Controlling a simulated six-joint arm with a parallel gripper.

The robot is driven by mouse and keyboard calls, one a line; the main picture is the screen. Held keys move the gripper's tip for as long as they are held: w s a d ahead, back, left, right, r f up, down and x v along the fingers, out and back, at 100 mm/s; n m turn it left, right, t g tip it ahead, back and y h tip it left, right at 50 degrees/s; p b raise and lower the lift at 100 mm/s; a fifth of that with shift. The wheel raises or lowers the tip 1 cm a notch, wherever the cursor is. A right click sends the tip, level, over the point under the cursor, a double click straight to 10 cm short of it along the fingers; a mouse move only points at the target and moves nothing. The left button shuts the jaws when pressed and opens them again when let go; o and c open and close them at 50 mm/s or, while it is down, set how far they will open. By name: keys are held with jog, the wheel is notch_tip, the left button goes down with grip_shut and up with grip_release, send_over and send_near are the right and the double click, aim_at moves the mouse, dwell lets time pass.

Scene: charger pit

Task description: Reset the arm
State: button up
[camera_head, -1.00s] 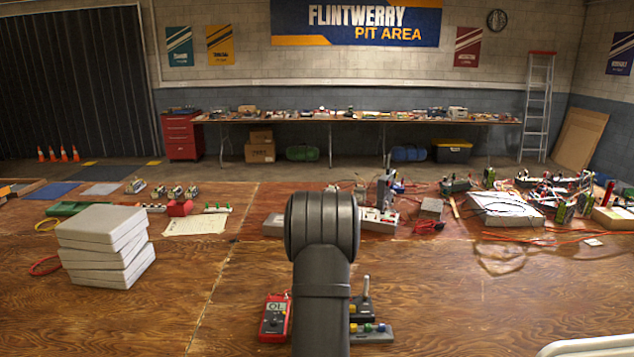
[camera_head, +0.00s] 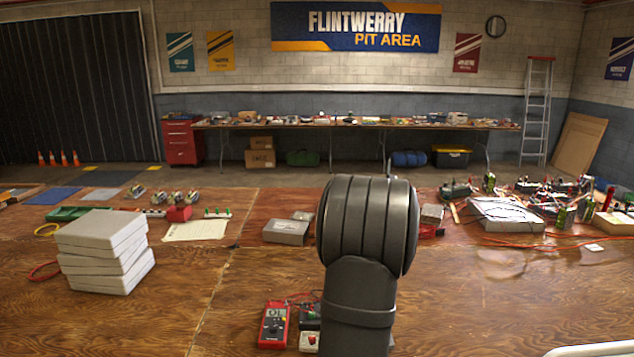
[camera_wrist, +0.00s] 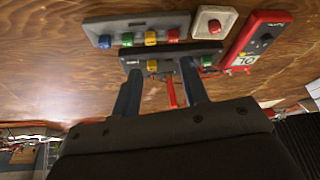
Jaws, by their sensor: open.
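My gripper (camera_wrist: 160,78) shows in the wrist view, its two dark fingers apart. A dark block (camera_wrist: 215,56) with coloured terminals lies just beyond the fingertips and is partly covered by them. I cannot tell whether they touch it. Nothing is clearly held; a red piece (camera_wrist: 171,90) shows between the fingers. In the head view my thick dark arm stands right of centre and hides the gripper.
A red multimeter (camera_head: 273,325) and a white box with a red button (camera_head: 309,342) lie left of my arm. A grey strip with coloured buttons (camera_wrist: 106,42) lies beyond the block. Stacked pale slabs (camera_head: 103,250) stand left. The right foreground is mostly clear.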

jog(key=w+d+f+m+h, duration=0.1)
jog(key=w+d+m, duration=0.1)
jog(key=w, duration=0.5)
jog(key=shift+d+f+m, duration=0.25)
jog(key=shift+d+m, duration=0.05)
jog(key=shift+d, duration=0.25)
